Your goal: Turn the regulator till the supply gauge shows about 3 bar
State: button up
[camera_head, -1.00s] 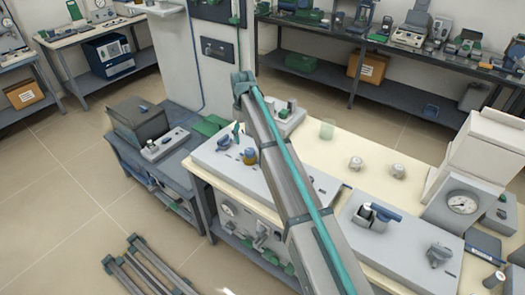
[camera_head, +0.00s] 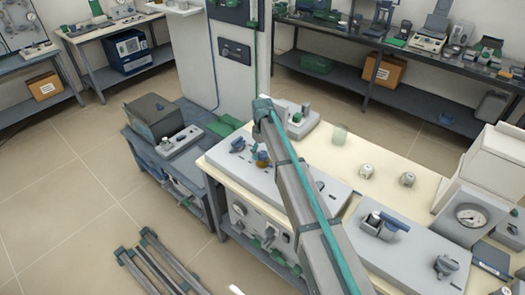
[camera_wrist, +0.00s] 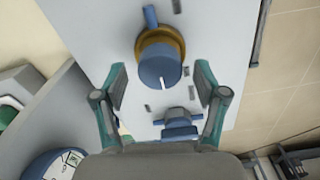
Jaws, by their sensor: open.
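The regulator is a blue knob (camera_wrist: 160,68) with a white mark on its face and a brass ring behind it. In the wrist view it stands between the spread fingers of my gripper (camera_wrist: 160,84), with a gap on both sides. My gripper is open and does not visibly touch it.
A blue-handled valve (camera_wrist: 178,124) lies just below the regulator in the wrist view. Another blue handle (camera_head: 238,145) is on the panel's left. Floor at left is mostly clear.

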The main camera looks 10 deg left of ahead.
jog(key=shift+f, duration=0.1)
jog(key=c, duration=1.1)
jog(key=shift+c, duration=0.2)
